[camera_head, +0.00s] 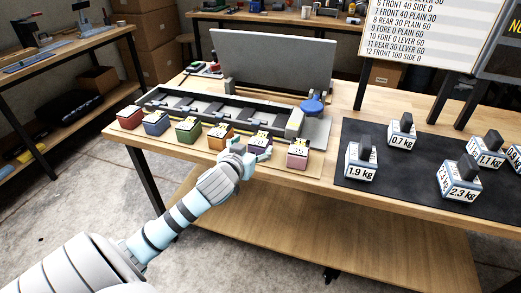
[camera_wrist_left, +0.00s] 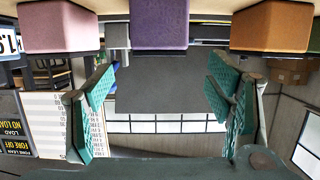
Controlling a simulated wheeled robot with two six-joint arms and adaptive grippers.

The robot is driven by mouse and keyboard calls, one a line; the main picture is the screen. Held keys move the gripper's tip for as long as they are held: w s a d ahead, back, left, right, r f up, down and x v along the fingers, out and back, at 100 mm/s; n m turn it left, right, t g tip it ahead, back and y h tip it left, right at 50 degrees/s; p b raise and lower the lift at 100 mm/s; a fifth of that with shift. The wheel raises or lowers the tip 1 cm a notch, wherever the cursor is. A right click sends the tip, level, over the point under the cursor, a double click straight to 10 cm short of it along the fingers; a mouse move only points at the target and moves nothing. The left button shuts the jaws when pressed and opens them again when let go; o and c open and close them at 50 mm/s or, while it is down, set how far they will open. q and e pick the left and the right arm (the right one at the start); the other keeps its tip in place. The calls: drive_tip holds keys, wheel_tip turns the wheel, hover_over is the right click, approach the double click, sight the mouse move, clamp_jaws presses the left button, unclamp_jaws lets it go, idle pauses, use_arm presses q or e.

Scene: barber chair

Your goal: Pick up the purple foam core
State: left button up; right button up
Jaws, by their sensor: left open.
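The purple foam core (camera_head: 262,139) stands near the table's front edge, in a row of coloured blocks, between an orange and a pink one. My left gripper (camera_head: 248,158) is in front of it and hides part of it. In the left wrist view the purple core (camera_wrist_left: 159,25) is at the top centre, beyond the fingertips. My left gripper (camera_wrist_left: 160,78) is open there, with its green finger pads on either side of an empty gap lined up with the core. My right gripper is not in view.
The pink block (camera_head: 298,155) and orange block (camera_head: 220,137) are close on either side. Behind the row is a long grey fixture (camera_head: 215,110) with a blue knob (camera_head: 312,104). A dark mat (camera_head: 405,185) with labelled weights is at the right.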

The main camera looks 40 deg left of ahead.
sight(261, 139)
use_arm(q)
drive_tip(key=b+x, duration=0.1)
drive_tip(key=x, duration=0.3)
drive_tip(key=f+b+x, duration=0.1)
drive_tip(key=x, duration=0.3)
drive_tip(key=shift+s+f, duration=0.1)
drive_tip(key=shift+s, duration=0.05)
drive_tip(key=c, duration=1.3)
